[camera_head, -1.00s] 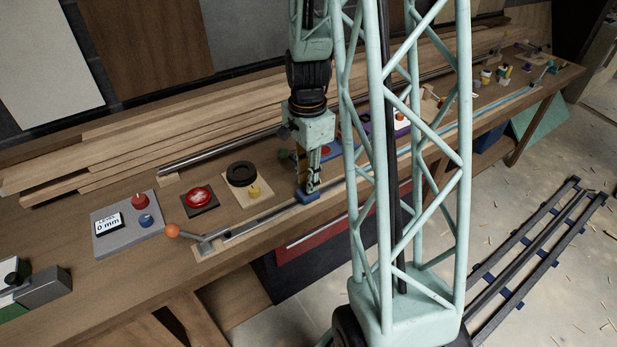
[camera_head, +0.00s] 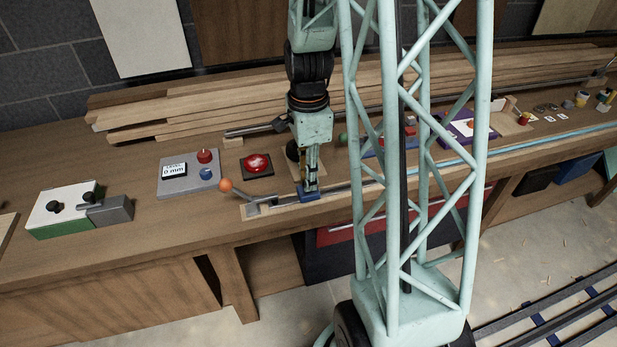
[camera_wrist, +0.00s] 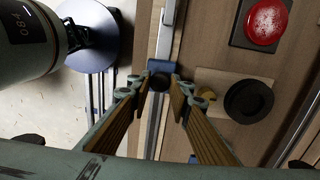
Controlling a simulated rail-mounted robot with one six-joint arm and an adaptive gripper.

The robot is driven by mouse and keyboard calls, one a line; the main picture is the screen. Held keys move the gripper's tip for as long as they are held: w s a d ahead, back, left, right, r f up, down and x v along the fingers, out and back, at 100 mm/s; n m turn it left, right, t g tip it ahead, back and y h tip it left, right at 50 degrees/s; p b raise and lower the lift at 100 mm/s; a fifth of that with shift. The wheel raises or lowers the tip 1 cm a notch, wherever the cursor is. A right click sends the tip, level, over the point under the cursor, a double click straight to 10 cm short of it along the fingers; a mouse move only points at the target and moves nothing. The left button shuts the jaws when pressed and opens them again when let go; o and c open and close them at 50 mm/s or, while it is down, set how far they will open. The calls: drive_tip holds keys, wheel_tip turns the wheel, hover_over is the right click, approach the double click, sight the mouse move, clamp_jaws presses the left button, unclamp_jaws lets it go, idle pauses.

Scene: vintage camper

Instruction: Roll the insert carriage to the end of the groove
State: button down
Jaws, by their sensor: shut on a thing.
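The insert carriage (camera_head: 310,196) is a small blue block in the long groove (camera_head: 345,187) along the bench's front edge. It sits close to the groove's left end, where a grey lever with an orange ball (camera_head: 226,185) is mounted on a light wood strip. My gripper (camera_head: 311,184) points down over the carriage and is shut on it. In the wrist view the fingers stand either side of the carriage's dark round knob (camera_wrist: 160,83), with the blue block (camera_wrist: 152,68) just beyond. The fingers hide part of the carriage in the head view.
A black ring (camera_wrist: 249,100) on a wood plate lies beside the groove. Long planks (camera_head: 200,118) lie along the back.

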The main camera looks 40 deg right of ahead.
drive_tip(key=shift+a, duration=0.1)
drive_tip(key=c, duration=2.4)
unclamp_jaws()
drive_tip(key=shift+w+a, duration=0.15)
drive_tip(key=shift+a, duration=0.1)
drive_tip(key=shift+o, duration=0.2)
drive_tip(key=shift+d, duration=0.1)
drive_tip(key=shift+r, duration=0.15)
drive_tip(key=shift+d+r, duration=0.1)
drive_tip(key=shift+r, duration=0.55)
wheel_tip(320, 180, up, 10)
drive_tip(key=shift+r, duration=0.2)
